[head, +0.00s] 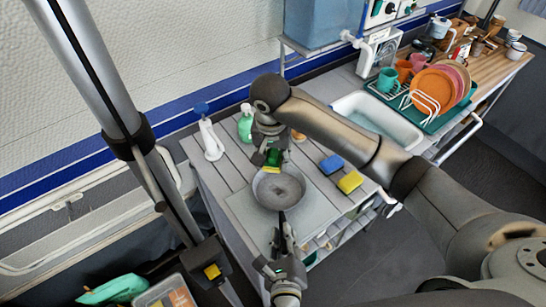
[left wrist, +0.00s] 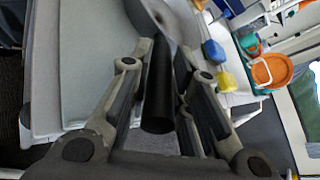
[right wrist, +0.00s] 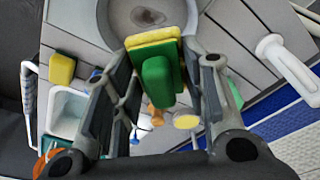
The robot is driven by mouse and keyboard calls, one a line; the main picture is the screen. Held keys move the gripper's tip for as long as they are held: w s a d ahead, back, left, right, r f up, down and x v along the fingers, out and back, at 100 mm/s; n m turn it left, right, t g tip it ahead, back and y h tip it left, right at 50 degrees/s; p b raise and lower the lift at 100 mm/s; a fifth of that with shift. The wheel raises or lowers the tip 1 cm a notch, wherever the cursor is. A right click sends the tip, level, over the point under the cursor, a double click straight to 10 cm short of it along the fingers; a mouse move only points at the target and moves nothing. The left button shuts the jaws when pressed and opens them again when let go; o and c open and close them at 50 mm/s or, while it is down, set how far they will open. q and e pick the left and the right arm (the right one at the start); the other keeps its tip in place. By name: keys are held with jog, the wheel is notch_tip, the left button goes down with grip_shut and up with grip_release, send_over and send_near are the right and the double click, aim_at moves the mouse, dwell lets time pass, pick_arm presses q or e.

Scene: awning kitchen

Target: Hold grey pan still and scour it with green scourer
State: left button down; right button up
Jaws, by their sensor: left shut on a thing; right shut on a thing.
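The grey pan (head: 279,190) lies on a light grey board on the counter, its handle toward me. A brownish stain shows inside it in the right wrist view. My left gripper (head: 284,238) is shut on the black pan handle (left wrist: 158,90). My right gripper (head: 269,155) is shut on the green scourer (right wrist: 158,82), which has a yellow layer. The scourer is at the pan's far rim; it also shows in the head view (head: 273,158). I cannot tell whether it touches the pan.
A blue sponge (head: 332,164) and a yellow sponge (head: 350,181) lie right of the pan. A white bottle (head: 211,140) and a green bottle (head: 245,124) stand behind left. The sink (head: 350,105) and dish rack (head: 436,118) are at the back right.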

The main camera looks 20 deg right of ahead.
pick_arm(q)
jog(key=c, duration=1.3)
grip_release()
jog(key=shift+o, duration=0.2)
jog(key=v, duration=1.2)
